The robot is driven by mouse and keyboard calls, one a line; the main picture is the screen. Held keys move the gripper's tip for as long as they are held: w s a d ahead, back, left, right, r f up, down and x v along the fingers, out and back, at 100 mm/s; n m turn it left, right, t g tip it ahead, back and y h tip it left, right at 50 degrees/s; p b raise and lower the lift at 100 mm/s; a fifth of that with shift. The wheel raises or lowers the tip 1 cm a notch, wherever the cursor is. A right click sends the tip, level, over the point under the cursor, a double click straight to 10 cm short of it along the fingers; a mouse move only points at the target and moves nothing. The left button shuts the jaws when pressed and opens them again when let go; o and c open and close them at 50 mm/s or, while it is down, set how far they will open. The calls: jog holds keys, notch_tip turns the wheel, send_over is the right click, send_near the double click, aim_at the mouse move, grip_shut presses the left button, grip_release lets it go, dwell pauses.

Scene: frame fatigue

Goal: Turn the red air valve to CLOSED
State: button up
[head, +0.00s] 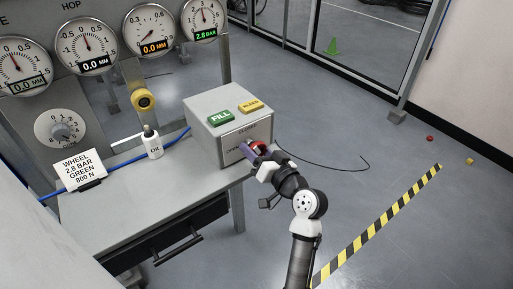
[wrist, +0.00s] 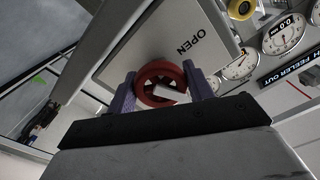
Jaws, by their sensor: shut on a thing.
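The red air valve (wrist: 146,75) is a round spoked wheel on the front of a grey box (head: 202,109). It also shows in the head view (head: 260,147), partly hidden by my gripper. The box face carries the label OPEN in the wrist view; CLOSED and OPEN wording in the head view is small. My gripper (wrist: 162,90) has its two purple fingers on either side of the wheel, shut on it. In the head view my gripper (head: 256,155) reaches the box from the lower right. A pale pointer or handle part crosses the wheel's middle.
A green FILL button (head: 221,117) and a yellow button (head: 250,106) sit on top of the box. A white bottle (head: 152,143) and a card (head: 83,171) stand on the grey bench (head: 150,197). Gauges (head: 204,20) line the panel behind. Floor to the right is mostly clear.

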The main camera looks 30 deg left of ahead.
jog(key=m+p, duration=0.2)
jog(key=m, duration=0.3)
jog(key=shift+p, duration=0.3)
dwell(0.4)
jog(key=o, duration=1)
jog(key=shift+c, duration=0.2)
jog(key=shift+d, duration=0.1)
jog(key=b+v, duration=0.4)
jog(key=v, duration=0.9)
jog(key=shift+s+d, duration=0.15)
jog(key=shift+d, duration=0.15)
jog(key=shift+r, duration=0.1)
